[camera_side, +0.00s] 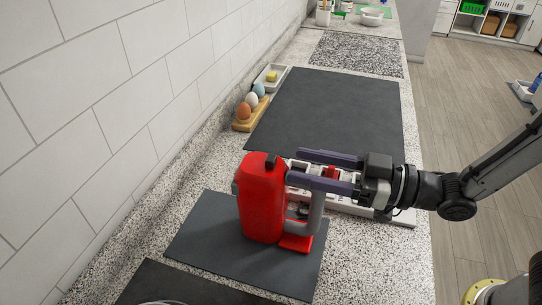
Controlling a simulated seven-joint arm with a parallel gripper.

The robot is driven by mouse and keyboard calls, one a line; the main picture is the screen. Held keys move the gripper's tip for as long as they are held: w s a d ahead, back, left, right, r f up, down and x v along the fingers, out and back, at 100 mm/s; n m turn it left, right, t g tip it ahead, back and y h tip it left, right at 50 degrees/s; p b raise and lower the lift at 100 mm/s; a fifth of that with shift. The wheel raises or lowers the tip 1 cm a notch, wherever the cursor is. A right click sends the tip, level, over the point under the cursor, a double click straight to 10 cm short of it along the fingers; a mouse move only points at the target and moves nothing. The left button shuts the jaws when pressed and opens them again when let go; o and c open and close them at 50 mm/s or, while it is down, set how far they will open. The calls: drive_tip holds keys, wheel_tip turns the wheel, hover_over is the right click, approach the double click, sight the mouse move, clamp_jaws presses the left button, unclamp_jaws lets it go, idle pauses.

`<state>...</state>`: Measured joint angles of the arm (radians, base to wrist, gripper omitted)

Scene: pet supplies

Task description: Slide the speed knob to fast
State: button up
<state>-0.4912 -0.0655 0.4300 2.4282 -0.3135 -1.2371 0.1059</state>
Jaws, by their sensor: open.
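My gripper (296,165) reaches in from the right with its two purple fingers spread apart. A long white panel (400,216) lies on the counter under and behind it, largely covered by the gripper. A small red piece (332,173) shows between the fingers; it may be the speed knob, but its slot and any markings are too small or hidden to tell. Whether a finger touches it I cannot tell. A red jug (262,202) with a black cap stands in front, close to the lower fingertip, and hides part of the panel's left end.
The jug stands on a dark mat (198,235), beside a grey curved tube (316,215) and a red base (297,243). A large, mostly bare dark mat (330,105) lies behind. An egg holder (246,122) and white dish (268,84) sit near the tiled wall.

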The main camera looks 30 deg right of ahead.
sight(276, 160)
drive_tip(key=x, duration=0.6)
drive_tip(key=shift+w+a, duration=0.2)
drive_tip(key=shift+w, duration=0.05)
clamp_jaws()
idle(1.2)
